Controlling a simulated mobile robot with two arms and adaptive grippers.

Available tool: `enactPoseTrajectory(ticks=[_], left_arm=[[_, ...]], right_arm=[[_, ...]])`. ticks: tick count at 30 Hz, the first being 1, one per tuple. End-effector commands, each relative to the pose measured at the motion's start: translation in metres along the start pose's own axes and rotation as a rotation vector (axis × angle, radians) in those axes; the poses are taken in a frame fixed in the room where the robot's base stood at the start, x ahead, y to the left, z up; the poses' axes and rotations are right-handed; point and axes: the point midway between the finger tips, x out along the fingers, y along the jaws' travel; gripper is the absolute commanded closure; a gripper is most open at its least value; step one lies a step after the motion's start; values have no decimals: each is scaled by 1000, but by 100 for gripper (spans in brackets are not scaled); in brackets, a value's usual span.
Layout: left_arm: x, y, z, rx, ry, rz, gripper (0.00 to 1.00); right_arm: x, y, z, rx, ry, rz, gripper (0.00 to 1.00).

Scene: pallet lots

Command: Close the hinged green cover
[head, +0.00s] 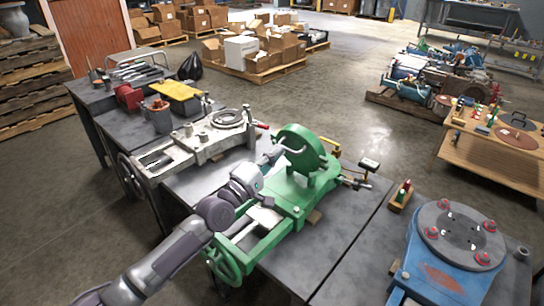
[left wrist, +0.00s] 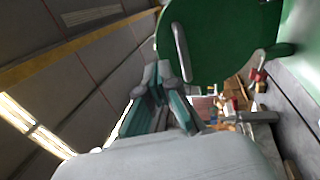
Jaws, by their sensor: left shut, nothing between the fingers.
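The green cover (head: 303,143) is a round disc. It stands raised, roughly upright, above the green machine (head: 291,194) on the middle table. A pale bar handle (left wrist: 181,52) shows on the cover's face (left wrist: 225,35) in the left wrist view. My left gripper (head: 275,153) is shut and empty at the left side of the cover, close to the handle. In the left wrist view its fingertips (left wrist: 164,72) are just beside the handle's lower end; I cannot tell whether they touch. My right gripper is not in view.
A grey-white machine (head: 195,142) stands to the left, and a blue machine (head: 448,250) with a round plate to the right. A small block with red and green pieces (head: 401,195) lies between. Bare grey tabletop (head: 335,235) shows in front of the green machine.

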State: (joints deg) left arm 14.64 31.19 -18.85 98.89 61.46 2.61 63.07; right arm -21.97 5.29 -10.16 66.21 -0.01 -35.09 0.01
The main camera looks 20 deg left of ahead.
Motion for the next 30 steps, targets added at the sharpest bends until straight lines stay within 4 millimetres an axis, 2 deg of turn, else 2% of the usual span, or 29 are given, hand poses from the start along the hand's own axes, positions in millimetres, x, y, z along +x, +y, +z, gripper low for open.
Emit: enactPoseTrajectory(ticks=[3, 10, 16, 28, 30], left_arm=[[24, 1, 0, 1, 0, 1, 100], [52, 0, 0, 3, -1, -1, 100], [58, 0, 0, 3, -1, -2, 100], [60, 2, 0, 3, 1, -12, 100], [62, 4, -1, 3, 2, -25, 100]], right_arm=[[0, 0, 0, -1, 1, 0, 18], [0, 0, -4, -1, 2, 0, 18], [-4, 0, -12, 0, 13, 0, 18], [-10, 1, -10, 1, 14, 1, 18], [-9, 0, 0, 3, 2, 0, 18]])
